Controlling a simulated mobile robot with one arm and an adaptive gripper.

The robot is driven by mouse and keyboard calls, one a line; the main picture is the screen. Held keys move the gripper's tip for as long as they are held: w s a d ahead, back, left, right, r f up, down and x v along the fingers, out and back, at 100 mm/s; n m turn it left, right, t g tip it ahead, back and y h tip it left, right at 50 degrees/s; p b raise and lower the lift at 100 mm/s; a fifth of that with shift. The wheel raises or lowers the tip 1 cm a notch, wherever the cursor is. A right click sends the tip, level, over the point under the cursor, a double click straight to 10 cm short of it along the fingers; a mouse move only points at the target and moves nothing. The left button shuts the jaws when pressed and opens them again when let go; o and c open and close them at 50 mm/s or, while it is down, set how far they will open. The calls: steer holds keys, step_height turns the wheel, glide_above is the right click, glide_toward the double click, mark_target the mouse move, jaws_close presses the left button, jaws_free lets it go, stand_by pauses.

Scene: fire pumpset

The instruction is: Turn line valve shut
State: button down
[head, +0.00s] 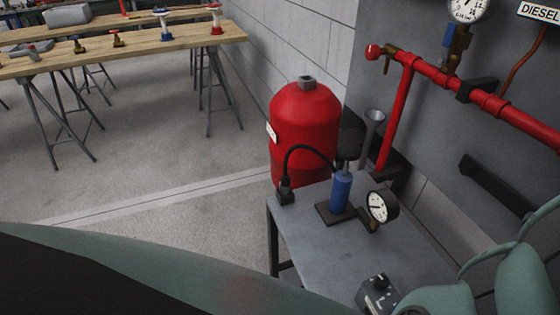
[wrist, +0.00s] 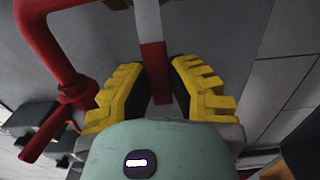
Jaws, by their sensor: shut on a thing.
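My gripper (wrist: 156,82) has yellow ridged fingers and shows in the wrist view. It is shut on a lever (wrist: 152,55) with a pale grey shank and a red end, which runs down between the two fingers. This appears to be the line valve's handle; the valve body is mostly cut off at the top edge. The head view does not show the gripper or this lever.
In the wrist view, a red pipe (wrist: 40,40) bends down on the left, close to the fingers, with a red bar (wrist: 45,135) below. In the head view, a grey table (head: 330,245) carries a blue cylinder (head: 341,191) and a gauge (head: 381,206); a red tank (head: 305,130) stands behind.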

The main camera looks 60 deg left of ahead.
steer(key=c, duration=0.9)
jaws_free()
steer(key=shift+s, duration=0.1)
steer(key=shift+v, duration=5.95)
steer(key=shift+a+r, duration=0.1)
steer(key=shift+a, duration=0.05)
